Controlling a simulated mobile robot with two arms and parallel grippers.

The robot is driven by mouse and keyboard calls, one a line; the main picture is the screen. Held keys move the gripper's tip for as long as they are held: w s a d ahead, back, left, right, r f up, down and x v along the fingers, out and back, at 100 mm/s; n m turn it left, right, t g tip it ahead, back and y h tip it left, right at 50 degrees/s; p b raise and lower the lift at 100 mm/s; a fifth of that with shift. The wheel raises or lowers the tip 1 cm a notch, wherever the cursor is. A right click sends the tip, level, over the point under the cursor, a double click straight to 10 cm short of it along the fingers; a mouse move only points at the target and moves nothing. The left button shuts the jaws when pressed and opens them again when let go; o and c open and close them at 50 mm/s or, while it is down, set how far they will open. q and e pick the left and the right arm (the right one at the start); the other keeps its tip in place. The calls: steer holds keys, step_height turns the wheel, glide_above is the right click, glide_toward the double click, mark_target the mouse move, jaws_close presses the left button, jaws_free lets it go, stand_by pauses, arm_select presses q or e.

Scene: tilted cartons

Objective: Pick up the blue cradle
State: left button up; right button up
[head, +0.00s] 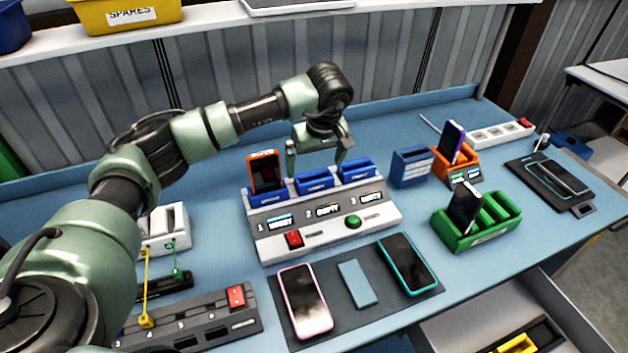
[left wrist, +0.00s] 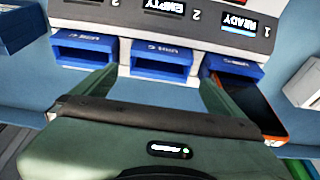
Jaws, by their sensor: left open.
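A blue cradle (head: 413,167) stands empty and apart on the blue bench, right of the white-and-grey charging station (head: 330,225). A blue corner at the upper left of the left wrist view (left wrist: 20,28) looks like the same cradle. The station also has three blue bays along its back; the left one holds an orange phone (head: 264,170), and the middle bay (head: 314,182) and right bay are empty. My left gripper (head: 316,158) is open over the back of the station. In the left wrist view its fingers (left wrist: 157,88) straddle the middle bay (left wrist: 160,62). I cannot tell whether they touch it.
An orange holder (head: 458,165) with a purple phone stands close right of the cradle. A green rack (head: 478,238) holding a dark phone is in front. A dark mat (head: 345,315) with phones lies before the station. A white power strip (head: 500,132) lies behind right.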

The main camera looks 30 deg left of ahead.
mark_target(315, 172)
arm_select(q)
steer(key=p+x, duration=0.1)
steer(key=x, duration=0.2)
steer(key=shift+s+d+f, duration=0.1)
steer(key=shift+f, duration=0.55)
steer(key=c, duration=1.4)
steer(key=shift+c, duration=0.2)
arm_select(e)
steer(key=shift+w+a+r, duration=0.7)
steer(key=shift+w+r, duration=0.15)
steer(key=shift+r, duration=0.2)
arm_select(q)
steer(key=shift+r, duration=0.2)
arm_select(e)
steer(key=shift+d+f, duration=0.1)
steer(key=shift+d, duration=0.05)
